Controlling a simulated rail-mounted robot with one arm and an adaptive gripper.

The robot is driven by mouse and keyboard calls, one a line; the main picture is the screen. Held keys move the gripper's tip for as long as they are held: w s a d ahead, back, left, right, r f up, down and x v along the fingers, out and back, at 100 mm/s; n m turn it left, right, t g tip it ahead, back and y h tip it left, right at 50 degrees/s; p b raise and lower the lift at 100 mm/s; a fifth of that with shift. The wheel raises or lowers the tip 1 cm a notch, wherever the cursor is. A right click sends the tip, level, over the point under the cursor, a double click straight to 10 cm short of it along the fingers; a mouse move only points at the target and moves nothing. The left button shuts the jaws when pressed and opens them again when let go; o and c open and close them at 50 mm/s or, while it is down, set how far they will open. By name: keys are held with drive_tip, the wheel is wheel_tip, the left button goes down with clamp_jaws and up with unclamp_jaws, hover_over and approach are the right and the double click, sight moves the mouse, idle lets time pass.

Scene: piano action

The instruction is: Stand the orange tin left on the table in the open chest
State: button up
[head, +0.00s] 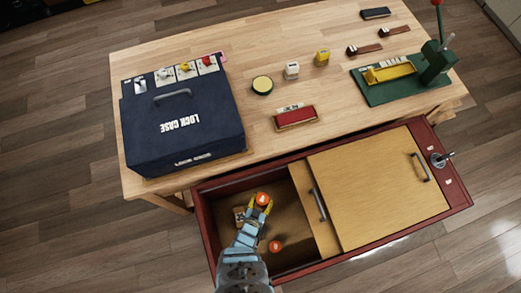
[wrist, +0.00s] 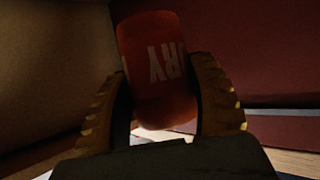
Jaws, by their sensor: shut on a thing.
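The orange tin (head: 262,198) is between the fingers of my gripper (head: 262,204), which is shut on it. In the wrist view the tin (wrist: 153,65) shows dark orange-red with pale lettering, and a finger presses each side. In the head view my gripper and the tin are over the open left part of the red-rimmed chest (head: 206,235). I cannot tell whether the tin touches the chest floor. A second orange tin (head: 275,246) stands on the chest floor, nearer the front.
A small box-like item (head: 239,215) lies left of my gripper in the chest. A wooden lid (head: 375,190) with handles covers the right part. On the table (head: 250,60) are a blue lock case (head: 185,135), a red-topped tray (head: 295,117) and a green press (head: 435,65).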

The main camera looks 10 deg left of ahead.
drive_tip(key=shift+d+f+b, duration=0.1)
drive_tip(key=shift+f+b, duration=0.2)
drive_tip(key=shift+f, duration=0.1)
idle(0.4)
drive_tip(key=shift+f, duration=0.15)
drive_tip(key=f+b, duration=0.1)
drive_tip(key=b, duration=0.1)
drive_tip(key=s+d+f+b, duration=0.1)
drive_tip(key=b, duration=0.1)
drive_tip(key=shift+s+d+f, duration=0.1)
drive_tip(key=shift+d+f, duration=0.1)
drive_tip(key=shift+f, duration=0.1)
drive_tip(key=d+b, duration=0.1)
drive_tip(key=b, duration=0.1)
drive_tip(key=s+d+f+b, duration=0.1)
drive_tip(key=b, duration=0.1)
drive_tip(key=shift+s+b, duration=0.25)
drive_tip(key=shift+b, duration=0.15)
drive_tip(key=shift+f+b, duration=3.4)
drive_tip(key=shift+f, duration=1.6)
drive_tip(key=shift+f, duration=0.1)
